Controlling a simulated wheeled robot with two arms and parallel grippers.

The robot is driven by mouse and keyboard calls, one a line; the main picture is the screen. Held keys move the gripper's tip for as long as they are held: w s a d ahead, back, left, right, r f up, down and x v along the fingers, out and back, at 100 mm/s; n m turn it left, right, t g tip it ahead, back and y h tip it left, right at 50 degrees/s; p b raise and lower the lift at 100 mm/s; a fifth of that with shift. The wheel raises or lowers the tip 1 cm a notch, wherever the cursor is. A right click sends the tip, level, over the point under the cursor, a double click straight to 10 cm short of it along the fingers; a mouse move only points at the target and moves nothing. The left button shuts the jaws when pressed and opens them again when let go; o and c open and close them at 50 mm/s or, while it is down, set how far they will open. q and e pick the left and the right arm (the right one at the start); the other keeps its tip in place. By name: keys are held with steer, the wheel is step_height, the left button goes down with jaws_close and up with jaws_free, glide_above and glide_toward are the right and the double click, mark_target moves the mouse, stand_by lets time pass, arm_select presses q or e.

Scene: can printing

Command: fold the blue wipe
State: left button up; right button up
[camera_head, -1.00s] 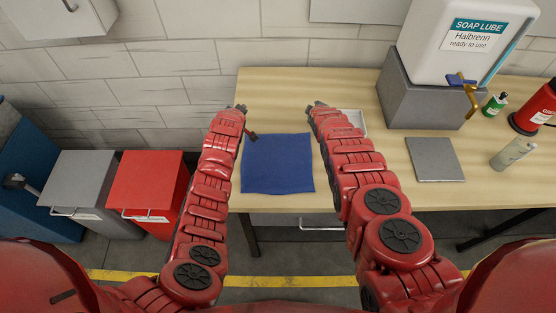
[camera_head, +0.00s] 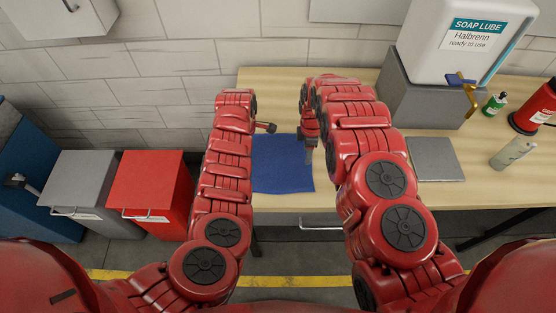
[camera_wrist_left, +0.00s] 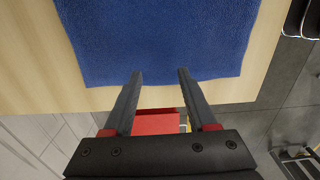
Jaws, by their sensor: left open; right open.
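The blue wipe (camera_head: 283,168) lies flat and spread out on the wooden table in the head view. My right gripper (camera_head: 309,158) is open and points down over the wipe's right edge; I cannot tell whether it touches.
The wooden table (camera_head: 275,82) is clear behind the wipe. A grey block (camera_head: 425,98) carries the soap lube container (camera_head: 455,45). Red (camera_head: 150,190) and grey (camera_head: 85,190) cabinets stand left.

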arm_select(q)
steer(key=shift+f, duration=1.05)
arm_select(e)
steer(key=shift+f, duration=1.05)
arm_select(q)
steer(key=shift+f, duration=0.2)
arm_select(e)
steer(key=shift+f, duration=0.15)
arm_select(q)
steer(key=shift+r, duration=0.1)
arm_select(e)
steer(key=shift+s, duration=0.1)
arm_select(q)
jaws_close()
arm_select(e)
jaws_close()
